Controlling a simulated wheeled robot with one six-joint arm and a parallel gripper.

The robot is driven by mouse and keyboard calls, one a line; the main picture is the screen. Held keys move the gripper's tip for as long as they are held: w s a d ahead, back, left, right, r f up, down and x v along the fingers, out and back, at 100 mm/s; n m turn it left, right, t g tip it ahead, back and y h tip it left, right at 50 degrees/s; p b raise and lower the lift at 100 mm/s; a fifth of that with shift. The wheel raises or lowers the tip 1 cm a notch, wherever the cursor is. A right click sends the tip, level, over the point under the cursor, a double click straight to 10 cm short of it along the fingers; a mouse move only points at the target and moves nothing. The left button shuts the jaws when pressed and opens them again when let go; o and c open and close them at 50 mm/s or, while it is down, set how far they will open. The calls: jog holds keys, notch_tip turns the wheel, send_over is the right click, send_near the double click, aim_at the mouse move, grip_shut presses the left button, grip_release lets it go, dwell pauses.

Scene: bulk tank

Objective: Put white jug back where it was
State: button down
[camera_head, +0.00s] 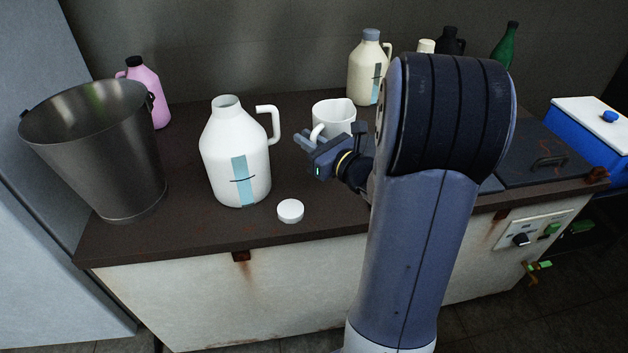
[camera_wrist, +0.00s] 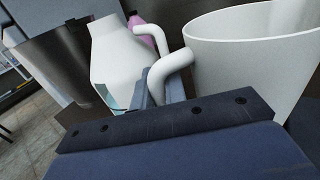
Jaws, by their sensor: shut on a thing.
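The white jug (camera_head: 337,114) is an open-topped vessel with a side handle, near the middle of the dark worktop (camera_head: 330,210). My gripper (camera_head: 307,141) is at its near left side, shut on its handle. In the wrist view the jug (camera_wrist: 245,75) fills the upper right, and its curved handle passes between the fingers of my gripper (camera_wrist: 158,88). The jug looks about upright. My gripper and arm hide part of its lower side, and I cannot tell whether its base touches the worktop.
A large white bottle (camera_head: 236,160) without a cap stands to the left, with a white cap (camera_head: 290,210) near it. A metal bucket (camera_head: 100,150) and pink bottle (camera_head: 150,90) stand farther left. A cream bottle (camera_head: 364,75) stands behind the jug. Free worktop lies around the cap.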

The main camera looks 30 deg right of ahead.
notch_tip(320, 180, down, 9)
jog(key=b, duration=0.1)
dwell(0.4)
jog(key=shift+f+b, duration=0.1)
jog(key=shift+b, duration=0.2)
jog(key=shift+f, duration=0.15)
jog(key=c, duration=1.9)
grip_release()
jog(key=shift+f, duration=0.1)
jog(key=o, duration=0.4)
jog(key=shift+o, duration=0.2)
jog(key=v, duration=1.2)
